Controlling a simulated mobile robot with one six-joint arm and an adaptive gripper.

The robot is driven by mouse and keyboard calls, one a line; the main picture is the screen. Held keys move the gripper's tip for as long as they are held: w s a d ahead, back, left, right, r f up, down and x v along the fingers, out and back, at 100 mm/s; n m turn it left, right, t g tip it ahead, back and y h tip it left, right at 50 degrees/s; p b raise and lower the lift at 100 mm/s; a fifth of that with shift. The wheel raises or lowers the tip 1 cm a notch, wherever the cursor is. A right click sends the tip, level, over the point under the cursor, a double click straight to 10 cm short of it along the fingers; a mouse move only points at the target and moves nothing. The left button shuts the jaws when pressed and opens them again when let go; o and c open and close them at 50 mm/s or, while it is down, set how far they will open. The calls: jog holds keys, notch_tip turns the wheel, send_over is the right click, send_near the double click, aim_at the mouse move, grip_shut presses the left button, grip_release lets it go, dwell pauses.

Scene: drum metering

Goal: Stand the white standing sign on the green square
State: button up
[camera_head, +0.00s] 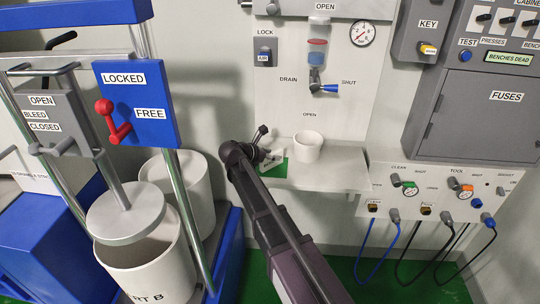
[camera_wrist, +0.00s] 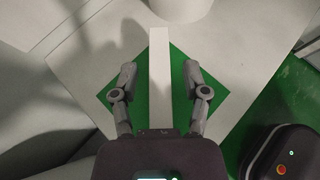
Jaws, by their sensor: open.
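The white standing sign (camera_head: 273,158) is on the small shelf, over the green square (camera_head: 275,171); its lettering is too small to read. In the wrist view the sign (camera_wrist: 160,50) is a narrow white strip seen from above, crossing the green square (camera_wrist: 207,100), with green showing on both sides. My gripper (camera_head: 259,146) is at the sign. In the wrist view my gripper (camera_wrist: 160,74) is open, one finger on each side of the strip with a gap to each. My gripper's body hides the strip's near end.
A white cup (camera_head: 308,147) stands on the grey shelf (camera_head: 325,178) just right of the sign. A blue-framed press with white drums (camera_head: 150,270) stands to the left. The wall panel with a blue-handled drain valve (camera_head: 318,85) rises behind the shelf.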

jog(key=shift+r, duration=0.2)
jog(key=shift+s+a+r+p, duration=0.15)
jog(key=shift+s+a+p, duration=0.05)
jog(key=shift+p, duration=0.2)
jog(key=p+v, duration=0.5)
jog(key=v, duration=0.6)
jog(key=shift+s, duration=0.15)
